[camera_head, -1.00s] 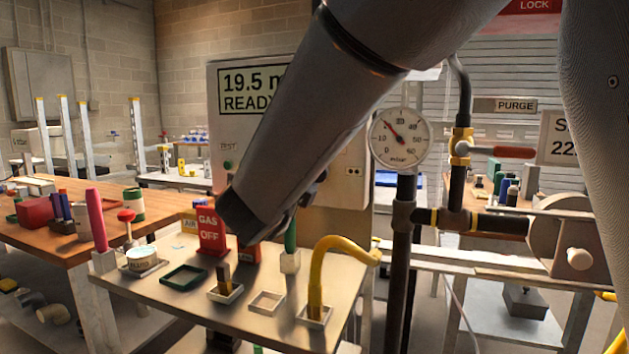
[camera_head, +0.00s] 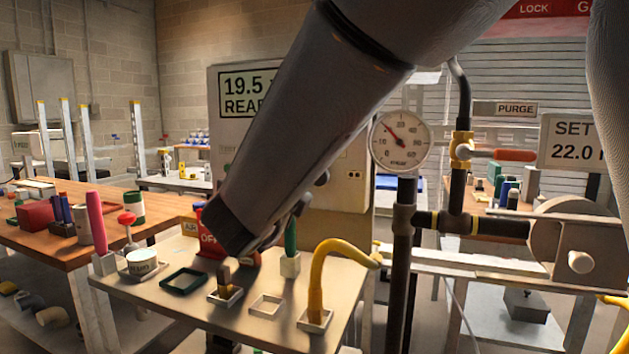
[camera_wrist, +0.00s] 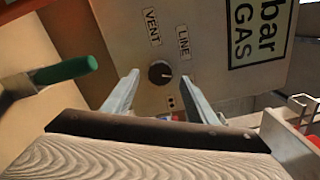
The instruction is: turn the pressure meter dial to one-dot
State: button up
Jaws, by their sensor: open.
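The pressure meter (camera_head: 228,132) is a grey upright box with a "19.5 / READY" display, partly hidden by my arm in the head view. In the wrist view its panel (camera_wrist: 200,35) shows a small round black dial (camera_wrist: 159,72) beside the words "VENT" and "LINE". A light mark shows on the dial's right side. A pair of small dark dots is on the panel below the dial. My gripper (camera_wrist: 160,76) is open, one finger on each side of the dial in the picture. I cannot tell whether they touch it. My arm hides the fingers in the head view.
A green-handled tool (camera_wrist: 65,70) is left of the gripper in the wrist view. The bench (camera_head: 345,285) holds a red block (camera_head: 208,243), a yellow hose (camera_head: 318,275) and several small trays. A round gauge (camera_head: 401,141) on pipework stands right of my arm.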

jog(key=v, duration=0.5)
jog(key=w+d+f+n+g+y+p, duration=0.2)
jog(key=w+f+n+y+p, duration=0.25)
jog(key=n, duration=0.65)
jog(key=s+d+f+n+g+y+p, duration=0.3)
jog(key=s+d+f+n+g+y, duration=0.1)
jog(key=s+d+f+n+g, duration=0.3)
jog(key=s+d+f+n+g+p, duration=0.1)
jog(key=s+d+f+n+g, duration=0.1)
jog(key=s, duration=0.5)
jog(key=s+d+f+n+g+h+p, duration=0.1)
jog(key=s+d+f+n+g+p, duration=0.1)
jog(key=s+d, duration=0.5)
jog(key=s+d+f+n+g+h+p, duration=0.1)
jog(key=s+d+f+n+g, duration=0.3)
jog(key=s, duration=0.4)
jog(key=shift+s+d+n, duration=0.3)
jog(key=shift+s+d, duration=0.1)
jog(key=shift+d, duration=0.1)
